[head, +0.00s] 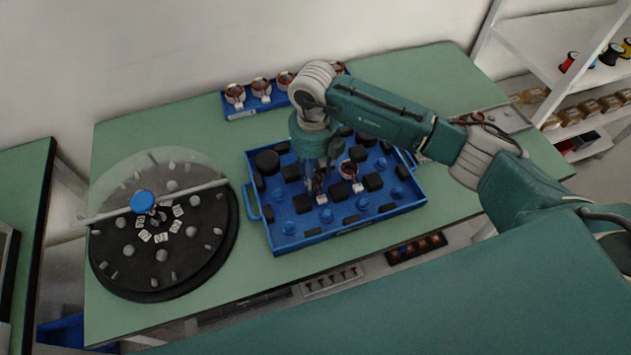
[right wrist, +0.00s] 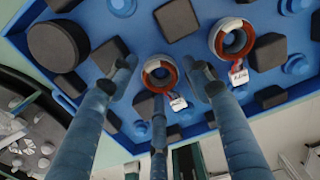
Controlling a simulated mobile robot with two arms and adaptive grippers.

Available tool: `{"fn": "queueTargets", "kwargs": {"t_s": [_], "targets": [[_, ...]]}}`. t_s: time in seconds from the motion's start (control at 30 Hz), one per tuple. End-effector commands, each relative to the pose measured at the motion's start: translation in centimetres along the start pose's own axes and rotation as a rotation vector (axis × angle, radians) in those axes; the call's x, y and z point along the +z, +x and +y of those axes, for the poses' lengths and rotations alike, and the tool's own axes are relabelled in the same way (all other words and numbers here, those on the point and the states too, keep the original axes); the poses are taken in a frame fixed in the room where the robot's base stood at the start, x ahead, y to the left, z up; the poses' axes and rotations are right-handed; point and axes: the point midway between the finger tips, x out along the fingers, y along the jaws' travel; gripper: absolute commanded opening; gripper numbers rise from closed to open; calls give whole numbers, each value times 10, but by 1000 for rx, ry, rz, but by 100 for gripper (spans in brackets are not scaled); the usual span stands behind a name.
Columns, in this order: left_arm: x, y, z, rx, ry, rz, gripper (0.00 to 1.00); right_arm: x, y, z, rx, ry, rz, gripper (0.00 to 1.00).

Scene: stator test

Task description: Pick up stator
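Two stators with copper-red rings and white tags stand in the blue tray (head: 285,240). The nearer stator (head: 320,189) is partly hidden by my right gripper (head: 322,175) in the head view. The other stator (head: 349,170) stands just to its right. In the right wrist view, my gripper's fingers (right wrist: 160,80) are spread, with one stator (right wrist: 160,75) showing between them. The other stator (right wrist: 232,40) lies outside the fingers, to the right. I cannot tell whether any finger touches a stator. My left gripper is not in view.
Black blocks and blue pegs crowd the tray, with a black cylinder (head: 267,161) at its left. A blue rack (head: 241,114) with several more stators stands behind. A round black fixture (head: 165,275) with a clear cover and blue knob (head: 143,202) is left.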

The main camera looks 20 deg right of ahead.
Motion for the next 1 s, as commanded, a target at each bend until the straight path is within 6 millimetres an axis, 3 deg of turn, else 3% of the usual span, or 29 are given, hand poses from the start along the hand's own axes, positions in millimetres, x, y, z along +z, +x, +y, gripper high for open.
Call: {"fn": "queueTargets", "kwargs": {"t_s": [0.03,0.17,0.47,0.67,0.87,1.0], "targets": [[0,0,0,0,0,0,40,0,0,0,0,0,0,34],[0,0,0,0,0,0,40,0,0,0,0,0,0,8],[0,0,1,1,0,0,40,0,-2,0,0,1,-1,7],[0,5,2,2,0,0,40,2,-15,0,0,1,-5,7],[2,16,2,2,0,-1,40,3,-54,0,1,-1,-9,7],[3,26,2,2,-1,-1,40,3,-95,0,1,-2,-10,7]]}}
